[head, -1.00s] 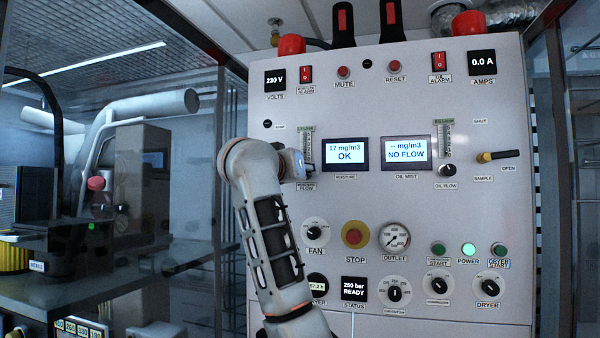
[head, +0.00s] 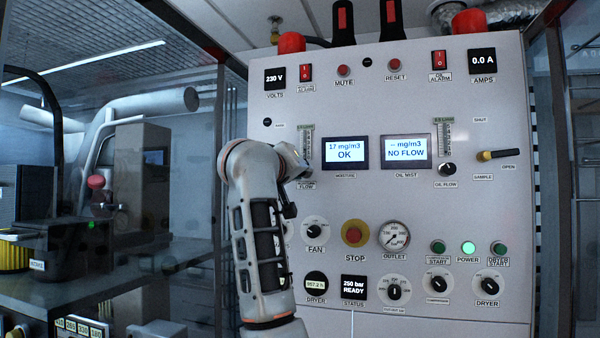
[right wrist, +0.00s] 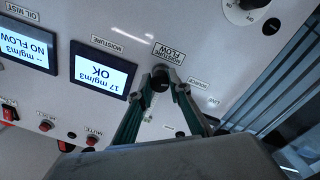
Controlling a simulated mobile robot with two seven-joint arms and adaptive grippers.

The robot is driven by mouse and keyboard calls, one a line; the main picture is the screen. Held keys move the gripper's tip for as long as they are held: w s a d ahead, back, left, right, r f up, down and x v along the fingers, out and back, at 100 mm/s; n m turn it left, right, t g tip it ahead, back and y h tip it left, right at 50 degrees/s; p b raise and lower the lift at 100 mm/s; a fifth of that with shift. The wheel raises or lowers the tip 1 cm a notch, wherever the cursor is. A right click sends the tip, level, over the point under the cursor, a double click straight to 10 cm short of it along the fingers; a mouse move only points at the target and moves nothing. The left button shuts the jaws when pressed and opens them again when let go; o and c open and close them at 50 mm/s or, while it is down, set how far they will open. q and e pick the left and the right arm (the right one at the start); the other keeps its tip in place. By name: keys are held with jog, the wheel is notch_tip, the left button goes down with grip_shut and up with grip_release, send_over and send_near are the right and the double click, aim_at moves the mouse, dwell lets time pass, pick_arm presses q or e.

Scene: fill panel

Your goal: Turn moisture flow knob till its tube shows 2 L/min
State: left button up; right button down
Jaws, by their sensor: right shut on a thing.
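The moisture flow knob (right wrist: 160,83) is a small dark knob beside its "MOISTURE FLOW" label in the upside-down right wrist view. My right gripper (right wrist: 163,77) is shut on it, one finger on each side. In the head view my right wrist hides the knob and the gripper. The moisture flow tube (head: 306,140) stands left of the moisture display, its lower part close behind my wrist. Its float level is too small to read. The moisture display (head: 345,153) reads 17 mg/m3 OK. My left gripper is not in view.
The oil mist display (head: 406,151) reads NO FLOW, with the oil flow knob (head: 447,169) to its right. A dark bench (head: 130,275) stands at left.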

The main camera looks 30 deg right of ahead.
jog(key=c, duration=1.9)
grip_release()
jog(key=v, duration=0.7)
jog(key=shift+s+a, duration=0.2)
jog(key=shift+f, duration=0.1)
